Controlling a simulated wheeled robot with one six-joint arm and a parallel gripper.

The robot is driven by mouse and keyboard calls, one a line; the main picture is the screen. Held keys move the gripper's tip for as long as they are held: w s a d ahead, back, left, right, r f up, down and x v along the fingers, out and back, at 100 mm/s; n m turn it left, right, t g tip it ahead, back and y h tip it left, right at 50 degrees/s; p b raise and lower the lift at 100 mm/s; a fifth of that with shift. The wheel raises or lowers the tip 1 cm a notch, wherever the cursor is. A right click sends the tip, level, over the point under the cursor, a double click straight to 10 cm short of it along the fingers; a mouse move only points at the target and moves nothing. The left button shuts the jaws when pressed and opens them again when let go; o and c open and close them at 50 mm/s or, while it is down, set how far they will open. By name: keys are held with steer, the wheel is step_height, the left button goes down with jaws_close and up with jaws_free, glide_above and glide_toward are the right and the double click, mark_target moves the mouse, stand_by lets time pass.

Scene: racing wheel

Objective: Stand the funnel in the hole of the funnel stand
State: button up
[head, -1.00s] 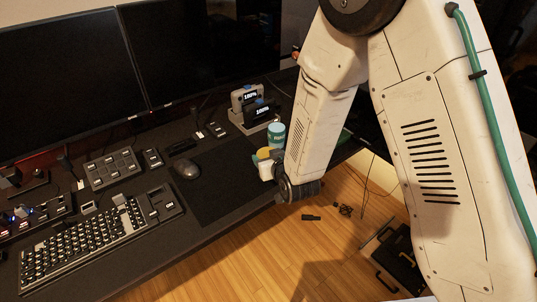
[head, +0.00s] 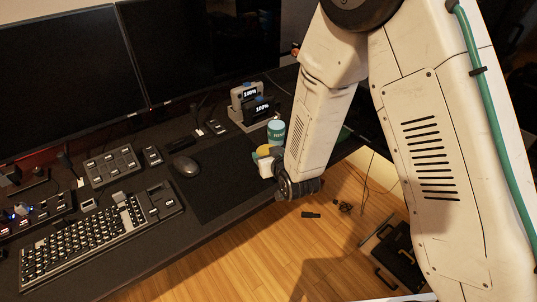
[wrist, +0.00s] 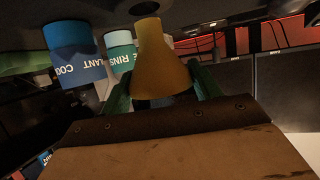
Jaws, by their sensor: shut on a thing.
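The yellow funnel (wrist: 163,62) is in my gripper (wrist: 162,92), between two green fingers in the wrist view. My gripper is shut on it. The wrist view is upside down, so the funnel's narrow end points down toward the dark desk surface. In the head view the funnel (head: 267,151) is a small yellow patch beside my wrist. The funnel stand is not clearly visible there.
A teal rinse bottle (wrist: 120,50) and a blue coolant container (wrist: 75,52) stand close beside the funnel. In the head view are a charger stand (head: 250,105), a mouse (head: 184,166) and a keyboard (head: 85,235). The dark mat (head: 225,185) left of my gripper is clear.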

steer(key=shift+f, duration=1.3)
steer(key=o, duration=1)
steer(key=shift+o, duration=0.2)
steer(key=v, duration=0.7)
steer(key=shift+s, duration=0.35)
steer(key=shift+d, duration=0.1)
